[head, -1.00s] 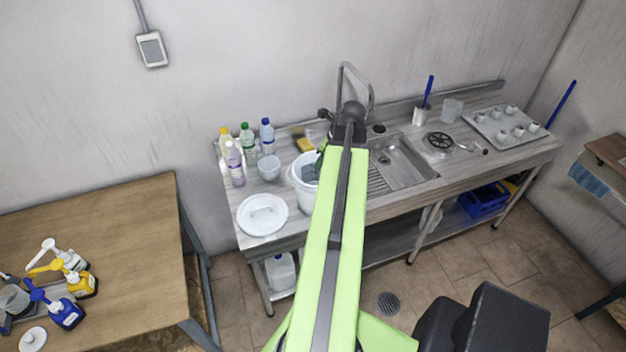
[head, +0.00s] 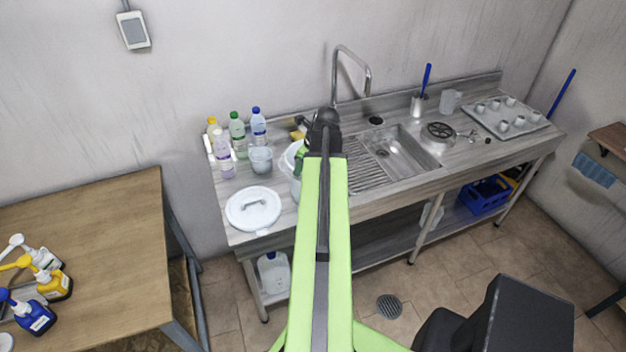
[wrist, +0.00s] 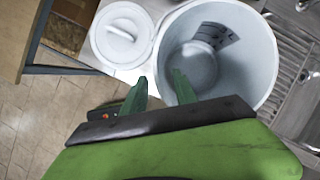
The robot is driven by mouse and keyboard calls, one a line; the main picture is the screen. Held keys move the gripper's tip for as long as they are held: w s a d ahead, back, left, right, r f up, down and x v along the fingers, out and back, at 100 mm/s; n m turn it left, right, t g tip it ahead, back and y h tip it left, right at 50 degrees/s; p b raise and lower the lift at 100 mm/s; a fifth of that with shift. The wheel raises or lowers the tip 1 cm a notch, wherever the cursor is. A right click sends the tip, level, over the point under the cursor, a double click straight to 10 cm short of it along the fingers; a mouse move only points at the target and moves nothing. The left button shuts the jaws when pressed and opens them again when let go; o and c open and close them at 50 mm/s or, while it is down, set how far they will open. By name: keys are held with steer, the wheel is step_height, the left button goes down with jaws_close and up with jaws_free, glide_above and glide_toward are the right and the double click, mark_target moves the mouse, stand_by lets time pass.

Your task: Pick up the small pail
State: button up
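An open white pail (head: 287,160) stands on the counter left of the sink, partly hidden by my arm in the head view. In the wrist view the pail (wrist: 245,55) is large, and I look into its pale interior with dark markings on the wall. My gripper (wrist: 160,75) is open, its two green fingers apart. In the wrist view the left finger overlaps the area outside the pail and the right finger overlaps its opening, with the rim between them. I cannot tell whether they touch it.
A round white lid (head: 253,208) lies left of the pail. A small translucent cup (head: 261,160) and several bottles (head: 238,130) stand behind it. The sink (head: 400,155) and tap (head: 352,70) are to the right. A wooden table (head: 100,235) stands at left.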

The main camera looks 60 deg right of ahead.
mark_target(299, 180)
steer(key=b+x, duration=0.3)
steer(key=x, duration=0.1)
steer(key=shift+f, duration=0.2)
steer(key=shift+a+r, duration=0.1)
steer(key=shift+r, duration=0.1)
jaws_close()
stand_by(0.9)
